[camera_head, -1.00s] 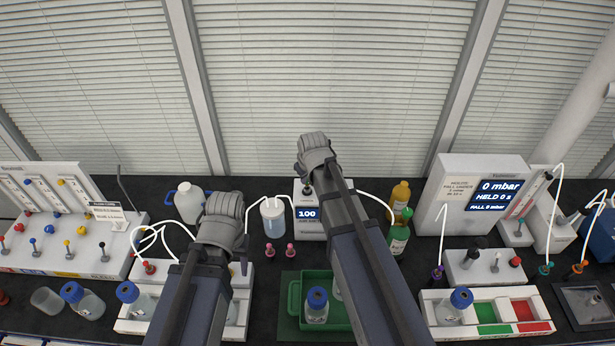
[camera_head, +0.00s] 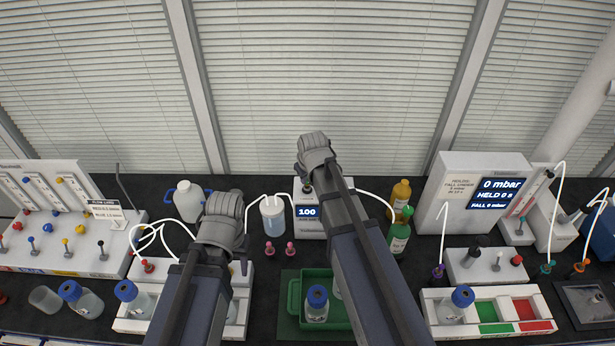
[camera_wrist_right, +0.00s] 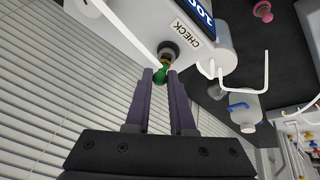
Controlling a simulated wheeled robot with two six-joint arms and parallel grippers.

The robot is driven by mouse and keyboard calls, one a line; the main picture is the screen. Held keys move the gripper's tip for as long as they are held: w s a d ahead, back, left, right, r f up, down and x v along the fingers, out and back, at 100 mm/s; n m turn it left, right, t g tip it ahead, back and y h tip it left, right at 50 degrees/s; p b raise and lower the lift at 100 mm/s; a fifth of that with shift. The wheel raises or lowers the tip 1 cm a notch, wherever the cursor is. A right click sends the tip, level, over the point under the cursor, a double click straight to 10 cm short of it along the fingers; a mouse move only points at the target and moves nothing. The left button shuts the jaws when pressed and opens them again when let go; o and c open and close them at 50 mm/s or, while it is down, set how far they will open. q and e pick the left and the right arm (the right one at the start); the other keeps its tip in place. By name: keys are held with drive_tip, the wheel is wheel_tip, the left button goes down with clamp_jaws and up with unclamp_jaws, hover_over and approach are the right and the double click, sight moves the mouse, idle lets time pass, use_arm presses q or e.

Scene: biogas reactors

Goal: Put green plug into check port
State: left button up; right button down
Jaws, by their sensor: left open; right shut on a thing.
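The green plug (camera_wrist_right: 160,75) shows in the right wrist view between the fingertips of my right gripper (camera_wrist_right: 161,78), which is shut on it. The check port (camera_wrist_right: 169,49) is a dark round socket beside the CHECK label on a white box. The plug is at the port's mouth, with a brownish part between them; I cannot tell whether it is inserted. In the head view that box (camera_head: 311,228) shows a display reading 100, and my right arm covers part of it. My left gripper (camera_head: 222,233) is open above the white block at left, its fingers mostly hidden.
A clear vessel (camera_head: 273,222) with white tubes and two pink plugs (camera_head: 280,249) stand left of the box. Green and amber bottles (camera_head: 399,236) stand close on its right. A green tray (camera_head: 293,300) lies in front. A pressure display unit (camera_head: 450,190) stands at right.

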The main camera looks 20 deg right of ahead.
drive_tip(key=shift+f+b, duration=0.4)
drive_tip(key=shift+f, duration=0.1)
idle(0.6)
drive_tip(key=c, duration=0.7)
unclamp_jaws()
drive_tip(key=shift+r, duration=0.15)
drive_tip(key=p+v, duration=0.7)
drive_tip(key=shift+s+r, duration=0.15)
drive_tip(key=shift+r, duration=0.1)
drive_tip(key=shift+s, duration=0.1)
